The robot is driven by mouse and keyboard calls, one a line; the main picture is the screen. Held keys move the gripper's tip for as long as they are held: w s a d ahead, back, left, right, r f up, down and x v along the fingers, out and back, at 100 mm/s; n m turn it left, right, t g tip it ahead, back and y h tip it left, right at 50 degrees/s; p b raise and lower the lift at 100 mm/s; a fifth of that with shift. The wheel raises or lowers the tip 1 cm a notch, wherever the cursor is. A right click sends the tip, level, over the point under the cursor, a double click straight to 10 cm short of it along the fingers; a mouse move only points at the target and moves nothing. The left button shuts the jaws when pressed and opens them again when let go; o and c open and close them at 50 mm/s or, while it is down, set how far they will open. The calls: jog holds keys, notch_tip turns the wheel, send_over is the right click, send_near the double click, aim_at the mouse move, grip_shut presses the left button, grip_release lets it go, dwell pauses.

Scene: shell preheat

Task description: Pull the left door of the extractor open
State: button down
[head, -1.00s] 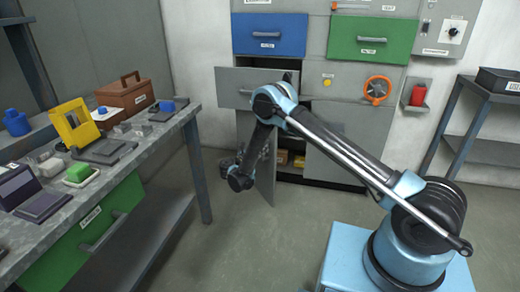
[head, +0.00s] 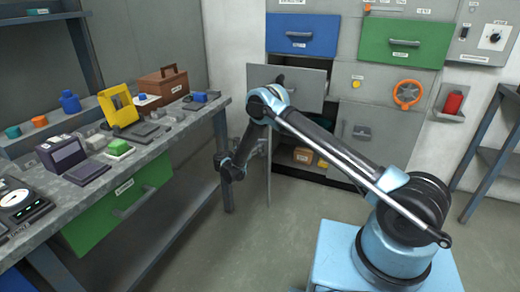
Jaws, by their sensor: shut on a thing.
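The left door (head: 268,178) of the grey cabinet stands open, low down, and shows almost edge-on as a thin upright panel. Its handle is hidden. My gripper (head: 258,149) is at the left side of this door, small and partly covered by my own wrist, and is shut on the door, most likely at its handle. Behind the door the dark compartment is open, with an orange-brown box (head: 303,155) and a yellow item inside. The right door (head: 376,135) is closed and partly hidden by my arm.
A grey drawer (head: 290,82) juts out above the left door. A workbench (head: 160,150) with a green drawer and several items stands close to the left of my wrist. A dark shelf (head: 492,150) stands at the right. The floor before the cabinet is clear.

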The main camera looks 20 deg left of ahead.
jog(key=shift+s, duration=0.1)
jog(key=c, duration=1.6)
grip_release()
jog(key=v, duration=1.2)
jog(key=shift+f, duration=0.1)
